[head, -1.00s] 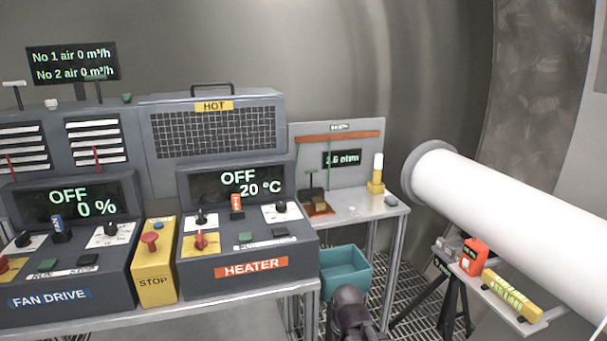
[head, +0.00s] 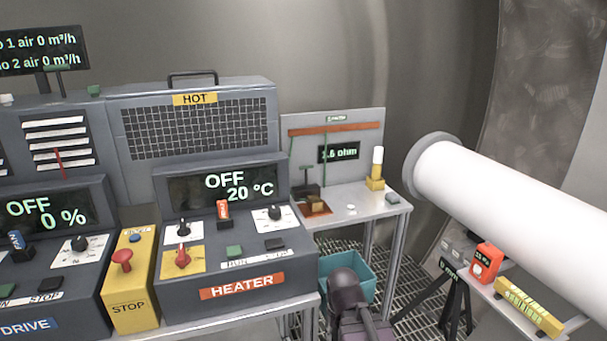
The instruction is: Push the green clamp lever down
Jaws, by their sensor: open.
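A small dark lever with a greenish-looking crossbar (head: 306,169) stands upright at the left of the back bench (head: 352,215). It rises by a dark block (head: 314,192) on a copper-brown plate. The lever is small in the picture, so its exact colour and how it meets the block are hard to tell. A thin green line runs down the panel behind it. My gripper is not in view; only a dark part of my arm shows at the bottom centre, in front of the bench and well apart from the lever.
The heater console (head: 238,240) and yellow stop box (head: 131,280) stand left of the back bench. A teal bin (head: 362,275) sits below it. A yellow post with a white top (head: 376,170) stands on its right side. A large white pipe (head: 510,205) juts in from the right.

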